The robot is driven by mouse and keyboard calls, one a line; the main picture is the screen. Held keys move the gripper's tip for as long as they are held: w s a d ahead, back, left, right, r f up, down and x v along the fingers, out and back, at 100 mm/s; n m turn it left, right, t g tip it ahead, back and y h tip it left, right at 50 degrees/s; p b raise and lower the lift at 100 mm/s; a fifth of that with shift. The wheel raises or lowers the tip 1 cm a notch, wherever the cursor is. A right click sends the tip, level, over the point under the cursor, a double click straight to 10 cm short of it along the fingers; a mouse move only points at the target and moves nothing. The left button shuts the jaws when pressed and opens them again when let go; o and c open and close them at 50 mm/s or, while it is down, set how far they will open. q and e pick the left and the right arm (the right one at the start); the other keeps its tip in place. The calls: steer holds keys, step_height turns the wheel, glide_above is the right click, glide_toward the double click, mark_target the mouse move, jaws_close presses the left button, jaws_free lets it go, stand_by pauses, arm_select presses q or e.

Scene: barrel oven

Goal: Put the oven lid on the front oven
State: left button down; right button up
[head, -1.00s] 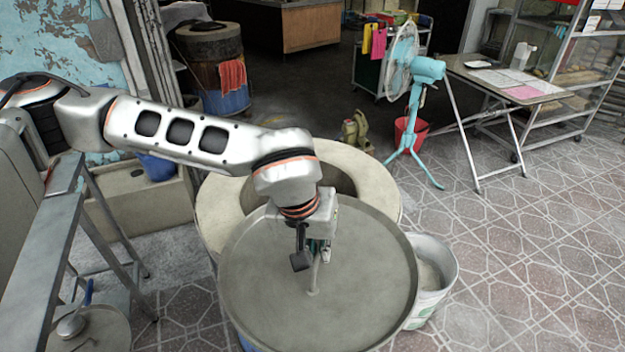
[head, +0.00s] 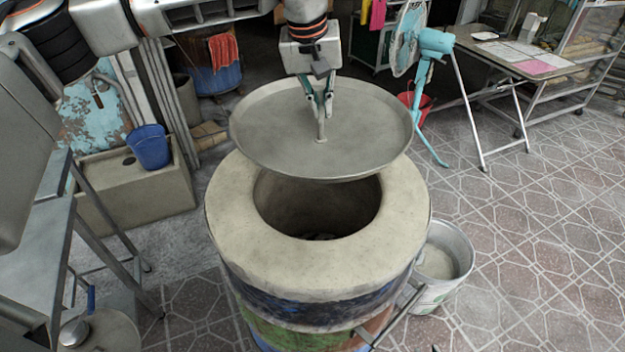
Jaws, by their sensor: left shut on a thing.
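The oven lid (head: 270,140) is a wide round grey metal disc with an upright handle at its middle. My left gripper (head: 321,112) comes down from the top of the head view and is shut on that handle. The lid hangs roughly level above the far part of the front oven (head: 240,230), a barrel with a thick pale rim and painted sides. The near part of the oven's round opening shows uncovered; its far rim is hidden behind the lid. My right gripper is not in view.
A white bucket (head: 447,285) stands close to the oven's right side. A turquoise fan (head: 420,80) and a folding table (head: 500,60) stand at the back right. A metal frame table (head: 60,250) is at left. The tiled floor at right is clear.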

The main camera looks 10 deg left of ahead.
arm_select(q)
steer(key=shift+w+a+r, duration=0.25)
steer(key=shift+w+r, duration=0.1)
steer(key=shift+r, duration=0.1)
steer(key=shift+w+a+f, duration=0.1)
steer(key=shift+w, duration=0.05)
step_height(320, 180, down, 20)
steer(key=shift+r+b, duration=0.25)
steer(key=shift+b, duration=0.1)
steer(key=c, duration=2.6)
jaws_free()
steer(key=shift+f, duration=0.2)
steer(key=o, duration=0.4)
steer(key=shift+r, duration=0.1)
